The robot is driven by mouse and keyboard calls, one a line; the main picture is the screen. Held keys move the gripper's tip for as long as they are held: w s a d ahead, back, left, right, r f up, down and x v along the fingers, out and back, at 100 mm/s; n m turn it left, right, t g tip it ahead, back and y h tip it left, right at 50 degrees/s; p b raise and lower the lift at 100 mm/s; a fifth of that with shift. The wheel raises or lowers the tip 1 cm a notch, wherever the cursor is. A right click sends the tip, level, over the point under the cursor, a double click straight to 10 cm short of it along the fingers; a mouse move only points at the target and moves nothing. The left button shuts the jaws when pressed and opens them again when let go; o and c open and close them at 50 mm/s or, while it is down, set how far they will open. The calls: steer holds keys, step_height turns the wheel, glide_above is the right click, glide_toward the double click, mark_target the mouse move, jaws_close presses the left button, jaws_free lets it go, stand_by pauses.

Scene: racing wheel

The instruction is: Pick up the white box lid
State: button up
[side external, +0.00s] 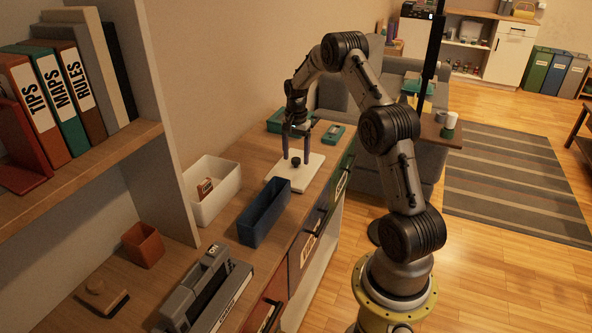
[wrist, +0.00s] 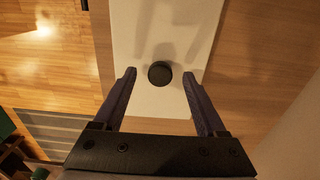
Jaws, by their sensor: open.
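The white box lid (side external: 310,166) lies flat on the wooden counter, with a round black knob (side external: 295,162) on top. In the wrist view the lid (wrist: 150,88) fills the upper middle, and its knob (wrist: 160,73) shows just beyond the fingertips, centred between them. My gripper (side external: 295,160) is open and points down over the lid, one finger to each side of the knob in the side view. In the wrist view my gripper (wrist: 158,76) holds nothing. I cannot tell whether the fingertips touch the lid.
An open white box (side external: 222,180) with a small brown item inside stands left of the lid. A dark blue bin (side external: 265,212) stands in front of it. Teal items (side external: 333,134) lie behind the lid. A shelf panel (side external: 170,130) rises at the left.

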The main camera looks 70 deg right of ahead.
steer(key=shift+f, duration=0.3)
jaws_close()
stand_by(1.2)
